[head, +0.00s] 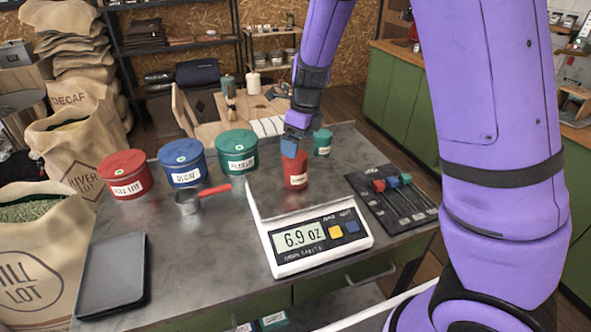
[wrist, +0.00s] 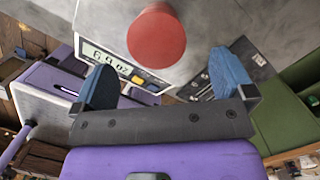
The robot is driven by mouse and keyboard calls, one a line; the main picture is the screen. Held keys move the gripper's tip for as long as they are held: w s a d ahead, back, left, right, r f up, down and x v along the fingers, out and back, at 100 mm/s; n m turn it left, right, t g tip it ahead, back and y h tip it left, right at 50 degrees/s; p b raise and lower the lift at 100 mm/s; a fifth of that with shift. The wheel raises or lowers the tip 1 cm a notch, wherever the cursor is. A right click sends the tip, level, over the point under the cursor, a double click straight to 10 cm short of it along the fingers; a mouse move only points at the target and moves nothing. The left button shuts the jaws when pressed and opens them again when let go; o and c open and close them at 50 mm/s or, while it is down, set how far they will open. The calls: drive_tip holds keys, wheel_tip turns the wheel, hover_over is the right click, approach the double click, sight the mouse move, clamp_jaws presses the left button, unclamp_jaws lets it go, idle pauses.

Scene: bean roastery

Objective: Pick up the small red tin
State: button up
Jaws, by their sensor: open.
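The small red tin (head: 297,178) stands upright at the scale's far side, with a pale label on its front. I cannot tell whether it rests on the scale's pan or on the table just behind. The white scale (head: 350,243) reads 6.9 oz. My gripper (head: 293,150) points down directly over the tin. In the wrist view my gripper (wrist: 163,70) has its two blue fingers wide apart, with nothing held. The tin's round red lid (wrist: 156,39) shows beyond the fingertips, roughly centred between them. How far the fingers reach down beside it is unclear.
A small green tin (head: 323,142) stands close behind on the right. A black slider panel (head: 390,205) lies right of the scale. Large red (head: 125,174), blue (head: 183,163) and green (head: 237,152) tins and a red-handled scoop (head: 190,203) are on the left.

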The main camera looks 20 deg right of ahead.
sight(296, 161)
drive_tip(key=shift+w+a+f, duration=0.1)
drive_tip(key=shift+a+f, duration=0.1)
drive_tip(key=shift+f, duration=1.7)
drive_tip(key=shift+a+f, duration=0.15)
drive_tip(key=shift+f, duration=1.7)
drive_tip(key=c, duration=1.1)
drive_tip(key=shift+c, duration=0.3)
drive_tip(key=shift+r, duration=0.2)
